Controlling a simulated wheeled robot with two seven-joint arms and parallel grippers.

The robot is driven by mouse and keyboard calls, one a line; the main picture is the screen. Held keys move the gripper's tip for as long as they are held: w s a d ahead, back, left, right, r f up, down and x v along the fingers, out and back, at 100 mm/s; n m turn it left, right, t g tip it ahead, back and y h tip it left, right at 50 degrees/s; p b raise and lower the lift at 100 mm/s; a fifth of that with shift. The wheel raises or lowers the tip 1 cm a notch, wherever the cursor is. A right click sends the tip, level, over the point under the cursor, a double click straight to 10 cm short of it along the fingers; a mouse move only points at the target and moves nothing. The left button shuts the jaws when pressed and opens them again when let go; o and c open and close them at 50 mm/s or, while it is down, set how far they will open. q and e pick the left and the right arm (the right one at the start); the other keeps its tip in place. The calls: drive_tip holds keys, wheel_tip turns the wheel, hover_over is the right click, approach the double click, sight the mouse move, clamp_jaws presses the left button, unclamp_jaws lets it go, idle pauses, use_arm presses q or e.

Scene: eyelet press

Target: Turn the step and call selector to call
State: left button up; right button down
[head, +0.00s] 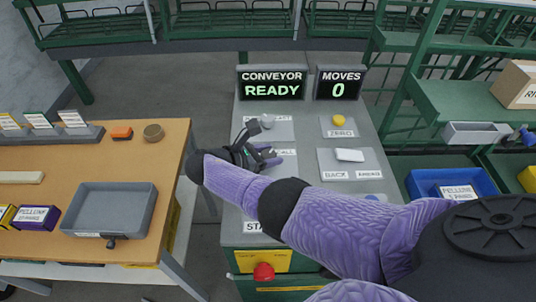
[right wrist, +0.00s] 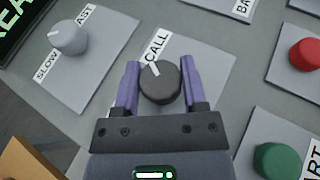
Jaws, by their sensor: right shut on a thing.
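The step and call selector is a dark round knob (right wrist: 162,84) on a grey plate in the right wrist view. Its white pointer line is directed up and slightly left, toward the near end of the word CALL on its label (right wrist: 158,46). The rest of the label is hidden, and I cannot see the word STEP. My right gripper (right wrist: 160,88) has its purple fingers on both sides of the knob, shut on it. In the head view my right gripper (head: 265,156) is over the console's left side and covers the knob. My left gripper is not in view.
The console (head: 308,122) carries a grey slow/fast knob (right wrist: 68,38), a yellow zero knob (head: 339,120), a white rocker (head: 349,155), a green button (right wrist: 278,160) and a red button (right wrist: 305,54). Displays behind read CONVEYOR READY (head: 271,83) and MOVES 0 (head: 339,83). A wooden table (head: 140,170) stands left.

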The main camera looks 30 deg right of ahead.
drive_tip(key=shift+c, duration=0.7)
unclamp_jaws()
drive_tip(key=v, duration=1)
drive_tip(key=shift+d, duration=0.1)
